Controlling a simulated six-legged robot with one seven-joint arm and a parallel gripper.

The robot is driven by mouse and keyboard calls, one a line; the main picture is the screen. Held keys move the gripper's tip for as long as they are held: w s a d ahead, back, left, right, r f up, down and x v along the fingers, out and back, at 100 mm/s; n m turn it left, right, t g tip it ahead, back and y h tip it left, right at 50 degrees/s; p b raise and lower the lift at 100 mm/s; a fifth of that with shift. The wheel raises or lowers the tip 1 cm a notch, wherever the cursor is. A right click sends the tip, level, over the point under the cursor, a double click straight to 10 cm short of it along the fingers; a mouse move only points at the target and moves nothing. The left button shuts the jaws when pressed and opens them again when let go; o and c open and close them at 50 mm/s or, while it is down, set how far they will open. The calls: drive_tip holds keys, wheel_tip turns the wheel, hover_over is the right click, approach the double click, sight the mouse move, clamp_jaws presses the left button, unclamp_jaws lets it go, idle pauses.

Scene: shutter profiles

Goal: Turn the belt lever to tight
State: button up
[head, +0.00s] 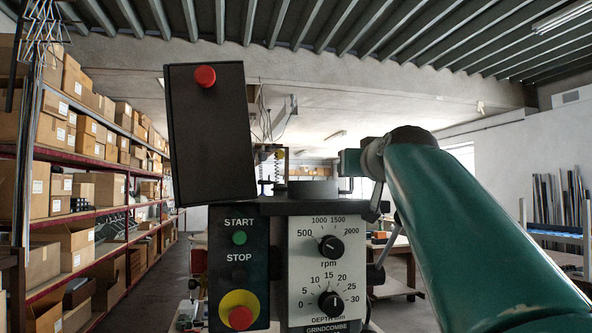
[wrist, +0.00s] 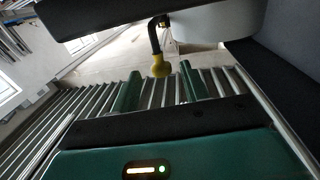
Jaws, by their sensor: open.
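The stem runs up to a pale rounded part beneath a dark housing. My gripper (wrist: 160,72) is open, with one green finger on each side of the knob in the picture. A gap shows on both sides, and I cannot tell whether the knob is at the same depth as the fingertips. Lever markings are not visible. In the head view, my green arm reaches in from the right, and its fingers cannot be made out.
In the head view, a control panel (head: 239,262) with start, stop and red emergency buttons stands in front, beside a white dial panel (head: 331,285). A dark box (head: 211,134) with a red button is above. Shelves of cartons (head: 88,190) line the left.

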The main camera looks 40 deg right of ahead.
drive_tip(key=shift+x, duration=1.95)
clamp_jaws()
